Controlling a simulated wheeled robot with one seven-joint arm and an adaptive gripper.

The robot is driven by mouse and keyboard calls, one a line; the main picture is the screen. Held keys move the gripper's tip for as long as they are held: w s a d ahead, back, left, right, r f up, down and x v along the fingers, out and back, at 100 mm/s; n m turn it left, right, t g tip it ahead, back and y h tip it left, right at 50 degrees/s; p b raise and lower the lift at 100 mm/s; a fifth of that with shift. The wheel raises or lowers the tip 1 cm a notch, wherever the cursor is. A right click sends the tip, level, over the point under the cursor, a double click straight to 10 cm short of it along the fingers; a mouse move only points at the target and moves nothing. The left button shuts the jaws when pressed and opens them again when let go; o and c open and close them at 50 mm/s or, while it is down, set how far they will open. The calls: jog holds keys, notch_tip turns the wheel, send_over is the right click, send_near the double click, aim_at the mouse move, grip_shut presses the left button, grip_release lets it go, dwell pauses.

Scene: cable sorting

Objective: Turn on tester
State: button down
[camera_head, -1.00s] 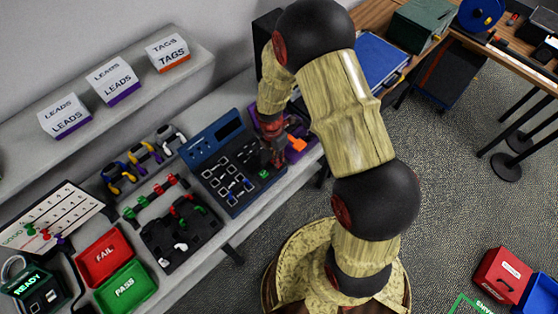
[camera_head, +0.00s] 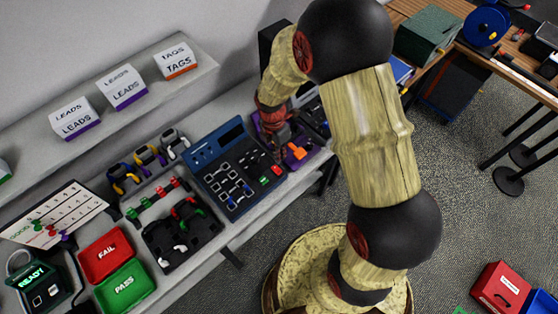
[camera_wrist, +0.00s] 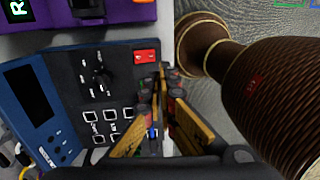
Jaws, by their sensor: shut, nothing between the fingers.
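The tester, a blue and dark panel, shows in the head view (camera_head: 208,158) and at the left in the wrist view (camera_wrist: 66,75). Its screen (camera_head: 231,134) looks dark in both views; the wrist view shows the screen (camera_wrist: 32,92) closer. A red switch (camera_head: 277,170) and a small green part (camera_head: 265,181) sit near its right end. My gripper (camera_head: 281,153) is shut and empty by the tester's right end. Its fingers (camera_wrist: 161,72) meet beside the red switch; contact cannot be told.
A purple device (camera_head: 310,158) with an orange part stands right of the tester. A dark tray of leads (camera_head: 178,250) and red FAIL (camera_head: 106,253) and green PASS (camera_head: 125,286) trays lie left. A shelf with label boxes (camera_head: 122,88) runs behind. The bench's front edge is close.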

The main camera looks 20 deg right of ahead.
jog(key=shift+s+d+r, duration=0.15)
jog(key=shift+r, duration=0.85)
jog(key=shift+s+d+r, duration=0.1)
jog(key=shift+d+r, duration=0.05)
jog(key=shift+r, duration=0.8)
jog(key=s+r+m+t+b, duration=0.3)
jog(key=s+r+m+b, duration=0.3)
jog(key=m, duration=0.5)
jog(key=s+d+r+m+t+b, duration=0.1)
jog(key=s+r+m+t+b, duration=0.2)
jog(key=s+r+m+b, duration=0.3)
jog(key=s+m+b, duration=0.4)
jog(key=m+b, duration=0.1)
jog(key=shift+s+r+t+y, duration=0.2)
jog(key=shift+r+t+y, duration=0.1)
jog(key=shift+t, duration=0.1)
